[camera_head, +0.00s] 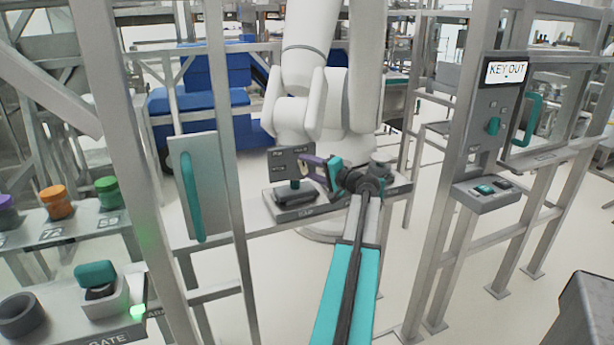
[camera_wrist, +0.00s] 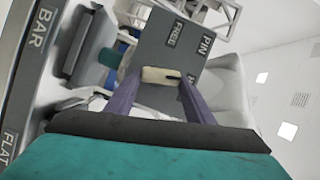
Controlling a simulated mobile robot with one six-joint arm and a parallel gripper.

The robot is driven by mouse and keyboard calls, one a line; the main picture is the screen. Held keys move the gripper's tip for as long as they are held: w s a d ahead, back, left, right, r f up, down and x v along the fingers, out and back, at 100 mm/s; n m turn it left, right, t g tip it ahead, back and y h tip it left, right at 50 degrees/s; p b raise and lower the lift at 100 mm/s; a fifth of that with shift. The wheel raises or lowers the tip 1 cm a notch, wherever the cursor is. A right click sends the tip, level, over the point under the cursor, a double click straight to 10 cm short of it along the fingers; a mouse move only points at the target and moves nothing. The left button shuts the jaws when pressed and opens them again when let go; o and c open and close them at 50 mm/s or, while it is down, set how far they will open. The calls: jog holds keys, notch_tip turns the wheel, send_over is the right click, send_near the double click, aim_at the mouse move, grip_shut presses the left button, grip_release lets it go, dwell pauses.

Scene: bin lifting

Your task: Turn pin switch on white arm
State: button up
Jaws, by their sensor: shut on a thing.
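The pin switch is a cream-coloured tab (camera_wrist: 160,76) on a dark grey panel (camera_wrist: 205,45) labelled PIN and FREE in the wrist view. A further label on the panel is partly hidden by a finger. My gripper (camera_wrist: 161,84) has its two purple fingers on either side of the tab and is shut on it. In the head view my gripper (camera_head: 307,162) reaches the right side of the same panel (camera_head: 284,158), and the tab is hidden. The white arm (camera_head: 318,75) stands behind the panel.
A grey base with a dark, teal-topped part (camera_head: 294,190) sits under the panel. A plate with a teal handle (camera_head: 190,190) is at left. A KEY OUT post (camera_head: 487,120) stands at right. Frame posts (camera_head: 228,140) flank my arm. Blue bins (camera_head: 205,110) are behind.

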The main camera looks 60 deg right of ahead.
jog(key=shift+w+f+m+t+b, duration=0.15)
jog(key=shift+m+t+b, duration=0.5)
jog(key=shift+m, duration=0.55)
jog(key=o, duration=1.1)
jog(key=shift+c, duration=0.2)
jog(key=b+v, duration=0.1)
jog(key=v, duration=1.3)
